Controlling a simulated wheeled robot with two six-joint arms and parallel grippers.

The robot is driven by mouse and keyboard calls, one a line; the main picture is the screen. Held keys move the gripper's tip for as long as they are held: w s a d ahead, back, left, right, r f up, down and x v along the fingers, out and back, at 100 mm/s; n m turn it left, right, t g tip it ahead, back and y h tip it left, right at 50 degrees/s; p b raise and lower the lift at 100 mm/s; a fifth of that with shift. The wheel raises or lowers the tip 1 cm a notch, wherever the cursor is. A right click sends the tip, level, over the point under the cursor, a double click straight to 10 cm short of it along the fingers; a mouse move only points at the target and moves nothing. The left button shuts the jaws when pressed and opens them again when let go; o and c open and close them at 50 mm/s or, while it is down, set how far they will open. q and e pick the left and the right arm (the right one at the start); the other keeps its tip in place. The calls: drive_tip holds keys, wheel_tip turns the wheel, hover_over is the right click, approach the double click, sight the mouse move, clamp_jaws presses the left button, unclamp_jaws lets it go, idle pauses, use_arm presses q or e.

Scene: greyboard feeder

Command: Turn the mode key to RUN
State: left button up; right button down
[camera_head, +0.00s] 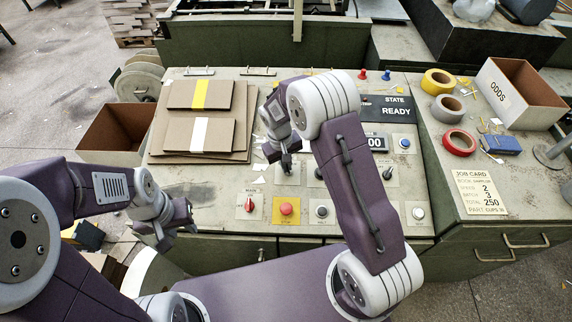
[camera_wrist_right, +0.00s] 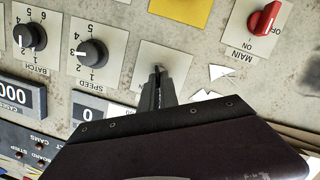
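The mode key's plate (camera_wrist_right: 175,62) is a pale square on the grey console, between the speed knob (camera_wrist_right: 92,52) and the main switch (camera_wrist_right: 264,17) in the right wrist view. My right gripper (camera_wrist_right: 158,76) points down onto this plate, its narrow fingers close together at the plate's middle. They appear shut on the small key, which they mostly hide. The plate's markings are also hidden, so I cannot read the key's position. In the head view my right gripper (camera_head: 287,168) is low over the console. My left gripper (camera_head: 179,232) is open and empty, off the console's front left.
A red button (camera_head: 286,209) on a yellow plate and the red main switch (camera_head: 249,205) sit along the front edge. Brown boards (camera_head: 188,135) lie at left. The state display (camera_head: 396,108) reads READY. Tape rolls and an open box (camera_head: 521,95) stand at right.

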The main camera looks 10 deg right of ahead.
drive_tip(key=m, duration=0.3)
drive_tip(key=m+y+p, duration=0.1)
drive_tip(key=m, duration=0.1)
drive_tip(key=shift+d+r, duration=0.1)
drive_tip(key=shift+d, duration=0.2)
drive_tip(key=m, duration=0.2)
drive_tip(key=m+y, duration=0.1)
drive_tip(key=m, duration=0.3)
drive_tip(key=shift+d+m+t+p, duration=0.25)
drive_tip(key=shift+m+t+p, duration=0.05)
drive_tip(key=shift+p, duration=0.1)
drive_tip(key=c, duration=1.6)
unclamp_jaws()
drive_tip(key=shift+s, duration=0.1)
drive_tip(key=r, duration=0.6)
drive_tip(key=s+r, duration=0.1)
drive_tip(key=r, duration=0.2)
drive_tip(key=shift+d, duration=0.4)
